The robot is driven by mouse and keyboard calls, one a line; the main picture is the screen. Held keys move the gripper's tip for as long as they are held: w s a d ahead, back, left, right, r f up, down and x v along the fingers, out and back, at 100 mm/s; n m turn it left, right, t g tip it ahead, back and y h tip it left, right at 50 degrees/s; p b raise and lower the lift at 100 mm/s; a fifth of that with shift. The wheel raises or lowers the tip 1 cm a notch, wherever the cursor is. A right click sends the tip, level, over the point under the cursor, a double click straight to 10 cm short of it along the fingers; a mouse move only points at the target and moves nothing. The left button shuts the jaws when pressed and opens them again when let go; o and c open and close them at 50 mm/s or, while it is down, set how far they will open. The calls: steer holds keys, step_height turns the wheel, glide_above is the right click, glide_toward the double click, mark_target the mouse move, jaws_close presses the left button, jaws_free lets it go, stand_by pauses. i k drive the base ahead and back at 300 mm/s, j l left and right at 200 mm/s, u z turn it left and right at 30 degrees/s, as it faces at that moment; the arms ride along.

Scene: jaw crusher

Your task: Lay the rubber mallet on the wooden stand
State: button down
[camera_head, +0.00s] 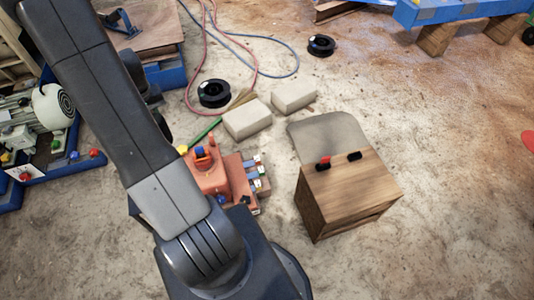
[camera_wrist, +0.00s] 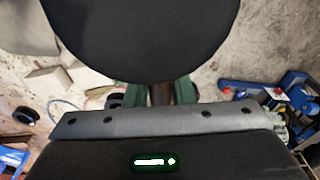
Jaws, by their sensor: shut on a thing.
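The wooden stand (camera_head: 345,195) is a brown box-like block on the floor, right of the middle in the head view. Two small dark pieces (camera_head: 354,156) sit on its top, one with a red part. In the wrist view my gripper (camera_wrist: 158,92) has its green fingers closed on the brown handle of the rubber mallet (camera_wrist: 145,38). The mallet's big black rounded head fills the top of that view. In the head view my arm hides the gripper and the mallet, so their distance from the stand cannot be told.
A beige sheet (camera_head: 328,135) lies behind the stand. Two pale blocks (camera_head: 247,119) and black spools (camera_head: 321,45) lie farther back, with red and blue hoses. An orange-red machine part (camera_head: 208,178) stands left of the stand.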

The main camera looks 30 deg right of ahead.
mark_target(355, 192)
steer(key=k+l+u, duration=0.35)
steer(key=k+l, duration=0.75)
steer(key=k, duration=0.2)
steer(key=k+l+u, duration=0.1)
steer(key=l, duration=0.7)
steer(key=k+l+u, duration=0.15)
steer(key=l, duration=0.25)
steer(key=k+l, duration=0.1)
steer(key=l, duration=0.25)
steer(key=k+l+u, duration=0.15)
steer(key=l, duration=0.25)
